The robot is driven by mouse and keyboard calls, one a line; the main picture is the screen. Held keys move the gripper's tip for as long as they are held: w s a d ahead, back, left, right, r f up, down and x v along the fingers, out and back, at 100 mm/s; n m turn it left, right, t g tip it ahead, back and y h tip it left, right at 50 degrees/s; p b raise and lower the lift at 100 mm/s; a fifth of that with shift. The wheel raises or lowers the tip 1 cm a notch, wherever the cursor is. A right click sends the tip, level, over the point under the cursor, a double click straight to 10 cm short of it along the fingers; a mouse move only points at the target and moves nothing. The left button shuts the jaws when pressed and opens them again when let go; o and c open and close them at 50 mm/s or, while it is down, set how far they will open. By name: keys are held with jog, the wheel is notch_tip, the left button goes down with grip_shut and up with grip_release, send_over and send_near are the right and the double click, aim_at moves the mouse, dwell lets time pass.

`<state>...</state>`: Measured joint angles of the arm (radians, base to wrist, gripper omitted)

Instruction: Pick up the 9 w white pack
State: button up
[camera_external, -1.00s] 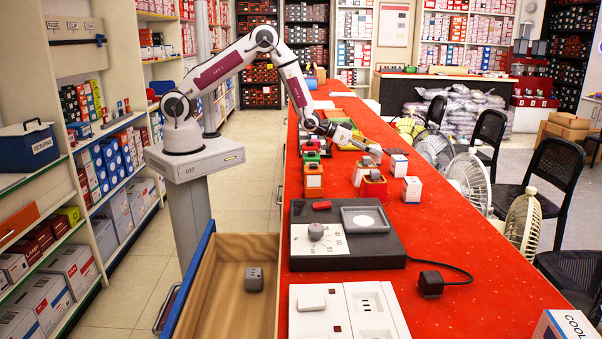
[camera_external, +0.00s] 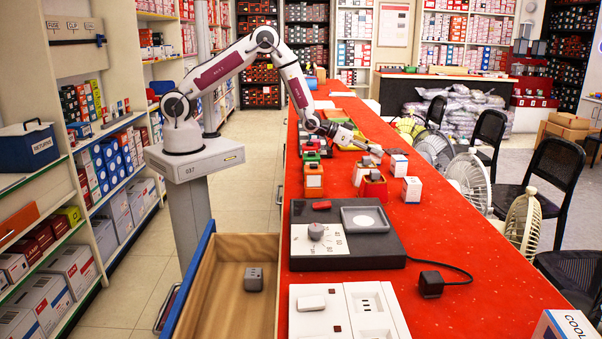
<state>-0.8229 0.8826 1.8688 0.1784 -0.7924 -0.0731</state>
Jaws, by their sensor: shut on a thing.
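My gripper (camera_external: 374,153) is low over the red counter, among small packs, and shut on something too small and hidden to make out. One white pack (camera_external: 398,166) with an orange-red lower part stands just right of the fingers. Another white pack (camera_external: 412,191) with a coloured front stands nearer the camera, apart from my gripper. A red open box (camera_external: 373,188) with a grey item in it stands just in front of the fingers. The wattage print on the packs is too small to read.
Orange and green boxes (camera_external: 313,178) stand along the counter's left edge. A dark test board (camera_external: 375,247) with a dial, a white socket panel (camera_external: 350,310) and a black plug (camera_external: 431,285) are nearer. An open drawer (camera_external: 222,315) holds a grey block. Fans (camera_external: 468,180) line the right side.

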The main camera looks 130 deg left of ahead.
jog(key=shift+r, duration=0.15)
jog(key=shift+r, duration=4.9)
